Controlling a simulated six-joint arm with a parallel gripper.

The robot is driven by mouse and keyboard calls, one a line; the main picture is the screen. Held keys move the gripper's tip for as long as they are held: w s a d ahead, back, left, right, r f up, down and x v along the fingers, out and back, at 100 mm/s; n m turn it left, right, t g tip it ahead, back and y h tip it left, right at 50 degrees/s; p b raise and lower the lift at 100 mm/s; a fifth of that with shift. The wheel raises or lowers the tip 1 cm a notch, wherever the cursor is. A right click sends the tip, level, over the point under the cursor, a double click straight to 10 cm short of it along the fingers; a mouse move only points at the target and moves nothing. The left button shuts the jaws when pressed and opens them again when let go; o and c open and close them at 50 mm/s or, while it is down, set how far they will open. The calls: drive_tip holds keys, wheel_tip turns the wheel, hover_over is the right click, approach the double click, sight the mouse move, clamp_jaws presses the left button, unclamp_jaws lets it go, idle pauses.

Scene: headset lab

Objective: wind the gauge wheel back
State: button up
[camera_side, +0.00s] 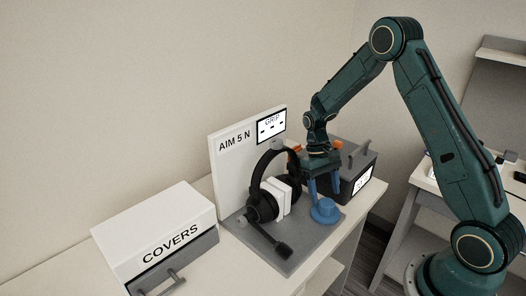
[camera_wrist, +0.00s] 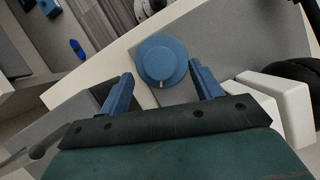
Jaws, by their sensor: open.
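The gauge wheel is a blue round knob (camera_wrist: 161,60) with a pale index line, mounted on a grey base plate. In the wrist view it lies between and just beyond the fingertips of my gripper (camera_wrist: 162,84), which is open with blue fingers and holds nothing. The knob also shows in the side view (camera_side: 325,210), low on the plate under my gripper (camera_side: 324,190), which points down at it. Whether a finger touches the knob I cannot tell. A black headset (camera_side: 263,200) stands on the plate beside the knob, around a white block (camera_side: 279,195).
A white board reading "AIM 5 N" (camera_side: 232,150) stands behind, with a small "GRIP" display (camera_side: 271,125) showing dashes. A white "COVERS" box (camera_side: 155,225) is at left.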

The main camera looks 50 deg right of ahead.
sight(326, 201)
drive_tip(key=shift+x, duration=2.2)
drive_tip(key=shift+c, duration=0.2)
drive_tip(key=c, duration=0.9)
